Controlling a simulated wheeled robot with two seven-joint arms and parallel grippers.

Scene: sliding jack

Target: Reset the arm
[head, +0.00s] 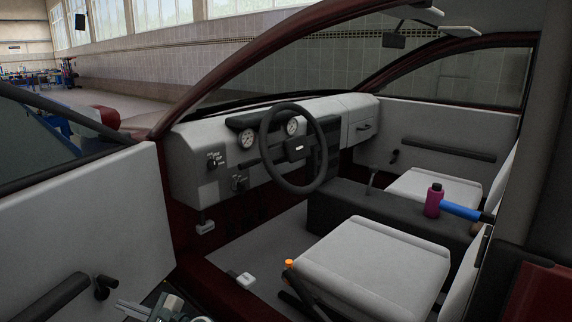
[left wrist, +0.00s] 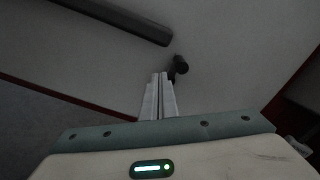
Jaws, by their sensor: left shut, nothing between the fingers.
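My left gripper (head: 133,308) is at the bottom edge of the head view, beside the inner side of the open car door (head: 90,215). In the left wrist view its two pale fingers (left wrist: 160,78) are together and hold nothing. The black door handle (left wrist: 180,66) shows just beyond the fingertips. I cannot tell whether they touch it. In the head view this handle (head: 105,285) is a little above and left of the fingers. My right gripper is in neither view.
The dark armrest bar (head: 55,297) sticks out from the door. The car's interior is to the right, with a steering wheel (head: 298,148), a grey seat (head: 370,258) and an orange-topped lever (head: 289,265). A magenta bottle (head: 433,202) stands by the far seat.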

